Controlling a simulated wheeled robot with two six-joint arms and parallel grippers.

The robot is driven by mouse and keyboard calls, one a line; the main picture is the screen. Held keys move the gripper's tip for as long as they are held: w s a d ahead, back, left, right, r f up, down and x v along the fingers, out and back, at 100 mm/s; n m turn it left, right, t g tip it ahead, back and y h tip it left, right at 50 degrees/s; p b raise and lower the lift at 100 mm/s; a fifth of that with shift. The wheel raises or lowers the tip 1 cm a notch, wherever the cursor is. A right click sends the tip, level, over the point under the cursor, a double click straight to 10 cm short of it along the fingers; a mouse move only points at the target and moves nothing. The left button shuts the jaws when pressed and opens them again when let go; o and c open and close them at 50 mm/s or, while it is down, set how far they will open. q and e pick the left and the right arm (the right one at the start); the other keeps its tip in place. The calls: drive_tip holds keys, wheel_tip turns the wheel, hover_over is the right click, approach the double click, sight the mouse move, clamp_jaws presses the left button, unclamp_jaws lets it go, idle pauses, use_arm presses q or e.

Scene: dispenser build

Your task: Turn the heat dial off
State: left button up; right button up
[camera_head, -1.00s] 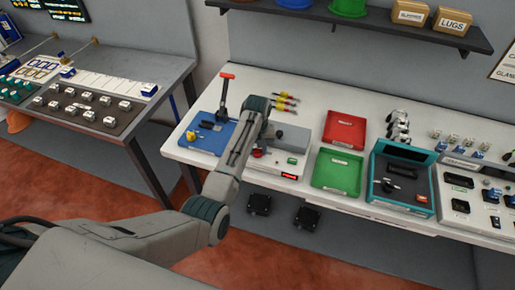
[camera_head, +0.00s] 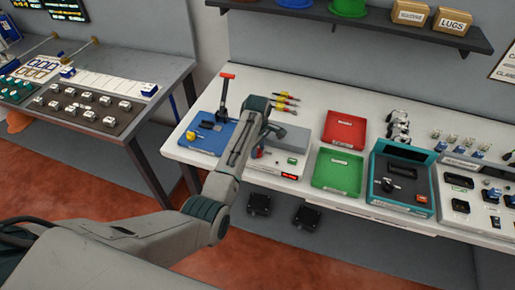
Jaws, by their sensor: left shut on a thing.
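A grey and white bench unit (camera_head: 291,139) stands on the white workbench, with a red display and a green button on its front. A small red knob (camera_head: 257,153), which looks like the heat dial, shows at its left front, mostly hidden by my left arm. My left gripper (camera_head: 262,146) is down at this knob and shut on it; the fingers are largely hidden behind my wrist, so the dial's pointer and setting cannot be read. My right gripper is out of view.
A blue mat (camera_head: 207,143) with a red-handled upright tool lies left of the unit. Red (camera_head: 344,130) and green (camera_head: 338,172) trays and a teal box (camera_head: 402,182) stand to the right. A shelf (camera_head: 350,22) hangs above.

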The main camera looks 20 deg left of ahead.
use_arm(q)
drive_tip(key=n, duration=0.3)
drive_tip(key=shift+n, duration=0.4)
drive_tip(key=n, duration=0.2)
drive_tip(key=shift+r+n, duration=0.1)
drive_tip(key=shift+n, duration=0.3)
drive_tip(key=n, duration=0.3)
drive_tip(key=shift+n, duration=1.3)
drive_tip(key=o, duration=1)
drive_tip(key=shift+c, duration=0.2)
